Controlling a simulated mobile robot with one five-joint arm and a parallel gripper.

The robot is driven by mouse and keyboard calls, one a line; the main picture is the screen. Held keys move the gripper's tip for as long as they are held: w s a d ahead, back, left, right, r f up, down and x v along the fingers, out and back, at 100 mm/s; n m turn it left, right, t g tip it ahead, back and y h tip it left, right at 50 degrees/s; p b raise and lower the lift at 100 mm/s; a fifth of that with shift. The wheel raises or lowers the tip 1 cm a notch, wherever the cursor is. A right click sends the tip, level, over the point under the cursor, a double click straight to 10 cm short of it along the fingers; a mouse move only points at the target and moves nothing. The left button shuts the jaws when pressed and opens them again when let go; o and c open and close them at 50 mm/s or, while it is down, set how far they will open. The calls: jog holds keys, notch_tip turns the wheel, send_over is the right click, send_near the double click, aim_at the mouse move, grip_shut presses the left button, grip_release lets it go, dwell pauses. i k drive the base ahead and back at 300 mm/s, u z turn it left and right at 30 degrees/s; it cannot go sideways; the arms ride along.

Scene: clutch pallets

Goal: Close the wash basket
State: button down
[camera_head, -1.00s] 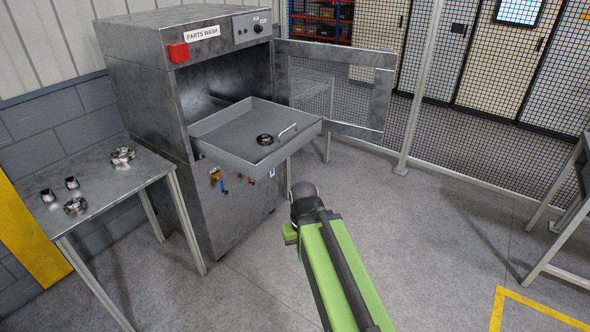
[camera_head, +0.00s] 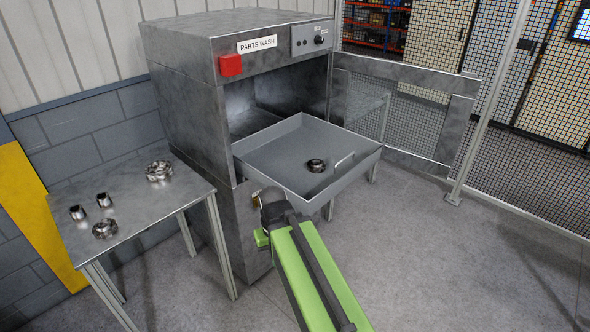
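The wash basket (camera_head: 268,163) is a grey open tray pulled out from the opening of the parts wash machine (camera_head: 187,122). A metal ring-shaped part (camera_head: 315,166) lies in the basket. A light bar handle (camera_head: 344,161) is on the basket's front right side. My green and black arm (camera_head: 305,270) reaches up from the bottom of the view towards the machine, in front of and below the basket. My gripper's fingers cannot be made out at the arm's far end, so whether they are open or shut does not show.
The machine's windowed door (camera_head: 405,110) stands open to the right, beyond the basket. A metal table (camera_head: 150,215) with several metal parts stands at left. A mesh fence (camera_head: 545,95) runs along the back right. The floor (camera_head: 450,265) at right is clear.

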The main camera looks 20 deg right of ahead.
aim_at(279, 153)
jog(key=u, duration=0.2)
jog(key=i, duration=1)
jog(key=u, duration=0.25)
